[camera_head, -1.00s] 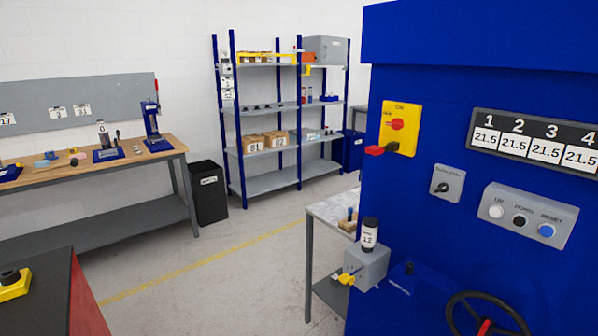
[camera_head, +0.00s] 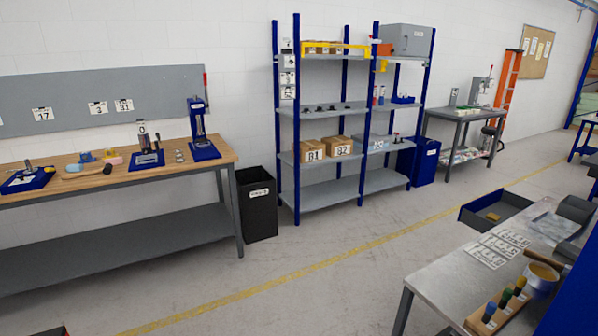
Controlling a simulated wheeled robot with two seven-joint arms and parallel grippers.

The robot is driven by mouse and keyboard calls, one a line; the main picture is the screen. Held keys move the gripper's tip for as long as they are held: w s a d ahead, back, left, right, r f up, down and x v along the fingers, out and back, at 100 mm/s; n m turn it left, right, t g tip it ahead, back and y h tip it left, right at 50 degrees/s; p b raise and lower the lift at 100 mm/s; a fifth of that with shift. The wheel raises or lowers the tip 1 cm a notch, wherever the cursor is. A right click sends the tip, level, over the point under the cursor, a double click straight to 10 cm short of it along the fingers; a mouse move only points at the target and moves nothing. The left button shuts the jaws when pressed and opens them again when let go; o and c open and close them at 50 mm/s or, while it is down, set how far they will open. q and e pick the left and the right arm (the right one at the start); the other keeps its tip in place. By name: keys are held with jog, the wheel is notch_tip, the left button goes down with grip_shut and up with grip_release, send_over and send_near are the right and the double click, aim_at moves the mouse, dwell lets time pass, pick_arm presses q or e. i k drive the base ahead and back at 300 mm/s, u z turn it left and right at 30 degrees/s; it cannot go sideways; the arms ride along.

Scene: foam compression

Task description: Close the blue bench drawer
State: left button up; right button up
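A blue drawer (camera_head: 482,226) stands pulled out at the far side of the metal-topped bench (camera_head: 440,280) at the right. Its inside is dark and a small tan object (camera_head: 493,216) lies in it. The bench's near right part is hidden behind a blue panel at the right edge. Neither of my grippers shows in the head view.
A wooden workbench (camera_head: 110,183) stands along the left wall. A black bin (camera_head: 257,205) and a blue shelf rack (camera_head: 330,190) stand beside it. The floor (camera_head: 330,265) between these and the metal-topped bench is clear, crossed by a yellow line.

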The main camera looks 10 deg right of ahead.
aim_at(506, 204)
jog(key=i, duration=3.85)
jog(key=z, duration=2.95)
